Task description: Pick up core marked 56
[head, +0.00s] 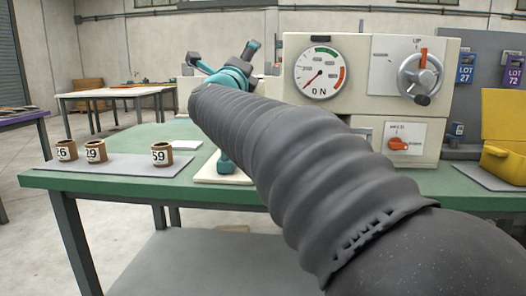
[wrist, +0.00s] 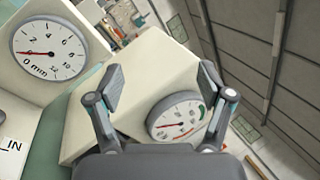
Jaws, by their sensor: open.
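Three brown cores with number labels stand upright on a grey mat (head: 118,166) at the left of the green table in the head view. The leftmost core (head: 66,150) has a label ending in 6; its first digit is hard to read. The middle core (head: 96,151) seems to read 29, and the right core (head: 162,154) reads 59. My gripper (head: 221,53) is raised above the table, right of the cores and apart from them. In the wrist view my gripper (wrist: 165,84) is open and empty, facing the machine's gauges. No core shows there.
The cream winder with a tension dial (head: 319,73) and a crank (head: 420,76) stands behind my arm. A yellow box (head: 503,135) is at the far right. The green table's front edge (head: 110,186) is clear near the cores. My arm hides the table's middle.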

